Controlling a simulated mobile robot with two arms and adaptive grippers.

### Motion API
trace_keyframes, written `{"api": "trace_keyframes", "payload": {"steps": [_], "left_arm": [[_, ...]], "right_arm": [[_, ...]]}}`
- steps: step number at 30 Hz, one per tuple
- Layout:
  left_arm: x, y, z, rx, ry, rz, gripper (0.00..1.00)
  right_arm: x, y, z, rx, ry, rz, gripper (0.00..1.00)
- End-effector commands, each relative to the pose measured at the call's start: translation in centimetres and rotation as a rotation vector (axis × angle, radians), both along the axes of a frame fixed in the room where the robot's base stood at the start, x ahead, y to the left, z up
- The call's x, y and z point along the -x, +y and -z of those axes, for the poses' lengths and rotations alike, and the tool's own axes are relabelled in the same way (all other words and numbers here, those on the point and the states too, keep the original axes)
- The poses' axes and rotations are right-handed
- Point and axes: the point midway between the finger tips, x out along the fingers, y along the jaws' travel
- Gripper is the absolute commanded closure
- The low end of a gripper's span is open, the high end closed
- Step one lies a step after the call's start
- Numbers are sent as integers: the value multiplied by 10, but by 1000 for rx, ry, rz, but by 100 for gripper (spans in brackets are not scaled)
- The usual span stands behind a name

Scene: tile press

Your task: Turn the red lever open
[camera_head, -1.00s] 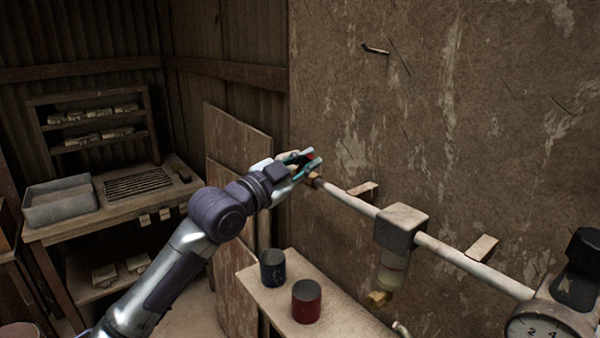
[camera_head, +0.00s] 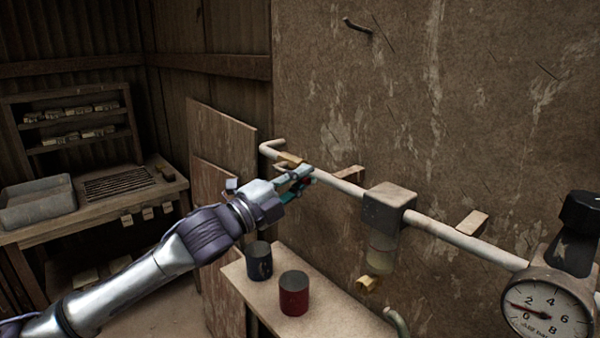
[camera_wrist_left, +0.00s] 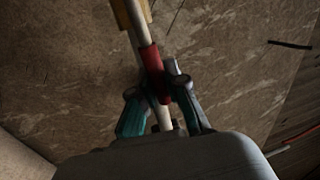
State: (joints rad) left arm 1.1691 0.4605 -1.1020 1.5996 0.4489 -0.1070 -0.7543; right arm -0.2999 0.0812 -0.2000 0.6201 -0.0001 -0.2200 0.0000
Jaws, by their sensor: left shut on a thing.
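My left gripper (camera_head: 298,182) is at the left part of the pale wall pipe (camera_head: 345,186). Only a small bit of the red lever (camera_head: 306,181) shows between its fingers in the head view. In the left wrist view the red lever (camera_wrist_left: 152,62) looks like a red sleeve lying nearly in line with the pale pipe. The fingers of my left gripper (camera_wrist_left: 156,88) are on either side of its lower part, shut on it. The lever's pivot is hidden by the gripper in the head view. My right gripper is not in view.
Along the pipe are a grey block with a cloudy bowl (camera_head: 388,210) and a pressure gauge (camera_head: 547,308). Below, a dark can (camera_head: 258,262) and a red can (camera_head: 294,294) stand on a narrow shelf (camera_head: 335,318). A workbench (camera_head: 110,212) stands at the left.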

Motion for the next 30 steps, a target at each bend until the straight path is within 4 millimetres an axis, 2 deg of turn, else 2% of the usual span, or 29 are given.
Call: {"api": "trace_keyframes", "payload": {"steps": [6,22,23,27,30], "left_arm": [[0,0,7,-41,-53,0,100],[0,0,10,-56,-72,-1,100],[0,0,10,-56,-72,-1,85],[0,0,10,-56,-72,0,61],[0,0,9,-55,-72,-1,60]], "right_arm": [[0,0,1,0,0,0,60],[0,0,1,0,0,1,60],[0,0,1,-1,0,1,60],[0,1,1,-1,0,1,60],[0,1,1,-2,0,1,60]]}}
